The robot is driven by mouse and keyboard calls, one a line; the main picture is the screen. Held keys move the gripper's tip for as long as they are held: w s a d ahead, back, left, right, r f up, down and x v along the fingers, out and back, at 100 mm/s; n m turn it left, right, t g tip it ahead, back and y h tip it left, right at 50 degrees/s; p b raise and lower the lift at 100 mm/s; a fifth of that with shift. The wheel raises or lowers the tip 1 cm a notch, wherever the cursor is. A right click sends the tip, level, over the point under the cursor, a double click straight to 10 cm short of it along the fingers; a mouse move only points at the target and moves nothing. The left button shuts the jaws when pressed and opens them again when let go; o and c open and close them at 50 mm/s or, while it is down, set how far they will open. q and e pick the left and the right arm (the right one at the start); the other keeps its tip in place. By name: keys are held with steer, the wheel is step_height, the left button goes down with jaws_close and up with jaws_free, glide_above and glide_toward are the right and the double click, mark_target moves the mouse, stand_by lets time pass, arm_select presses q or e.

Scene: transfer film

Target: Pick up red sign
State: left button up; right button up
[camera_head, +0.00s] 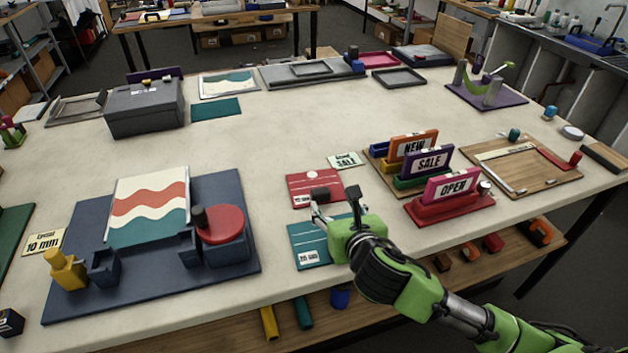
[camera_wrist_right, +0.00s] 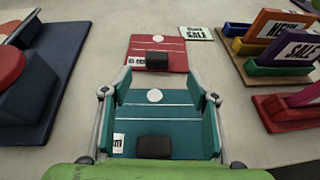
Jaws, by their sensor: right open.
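A flat red board (camera_head: 312,189) with white lines and a black block on it lies on the table; it also shows in the right wrist view (camera_wrist_right: 172,47). A magenta-red OPEN sign (camera_head: 452,186) stands in a red base (camera_head: 450,207) further right. My right gripper (camera_head: 336,208) is open and empty. In the right wrist view its fingers (camera_wrist_right: 160,84) frame a teal board (camera_wrist_right: 180,112) with a black block, and the red board lies just beyond the fingertips. I cannot tell the gripper's exact height. My left gripper is out of view.
Orange NEW (camera_head: 414,144) and purple SALE (camera_head: 427,163) signs stand in a holder behind the OPEN sign. A blue base board (camera_head: 210,278) with a wavy print (camera_head: 149,209) lies at left. A small SALE card (camera_head: 343,161) lies behind the red board. The table's middle is clear.

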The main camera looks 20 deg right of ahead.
mark_target(320, 190)
steer(key=x, duration=0.7)
steer(key=shift+w, duration=0.35)
steer(key=shift+w+f, duration=0.15)
steer(key=shift+w, duration=0.15)
steer(key=shift+w+f+p, duration=0.1)
steer(key=shift+w+p, duration=0.05)
steer(key=shift+p, duration=0.15)
steer(key=x, duration=0.3)
steer(key=shift+w+a+f+p, duration=0.3)
steer(key=shift+f, duration=0.05)
steer(key=shift+w+f, duration=0.25)
steer(key=shift+w, duration=0.15)
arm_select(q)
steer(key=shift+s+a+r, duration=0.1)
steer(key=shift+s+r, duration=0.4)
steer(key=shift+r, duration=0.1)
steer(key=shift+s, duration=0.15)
arm_select(e)
steer(key=c, duration=1.3)
